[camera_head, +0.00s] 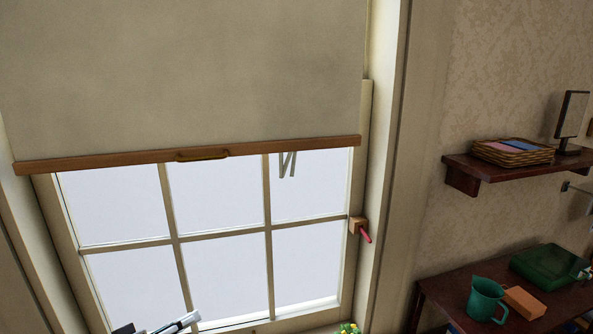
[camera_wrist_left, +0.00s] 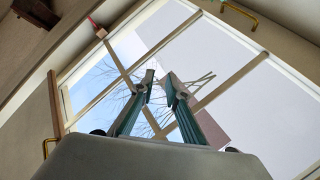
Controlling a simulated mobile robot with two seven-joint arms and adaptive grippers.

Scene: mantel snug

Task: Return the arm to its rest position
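My left gripper (camera_head: 180,322) shows only in part at the bottom edge of the head view, in front of the lower window panes. In the left wrist view its two fingers (camera_wrist_left: 160,80) point toward the window, with a narrow gap between the tips and nothing held. My right gripper is in neither view.
A red-handled latch (camera_head: 361,229) sits on the right frame. At right, a shelf (camera_head: 465,165) holds a basket (camera_head: 512,153); a green jug (camera_head: 484,298) stands below.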

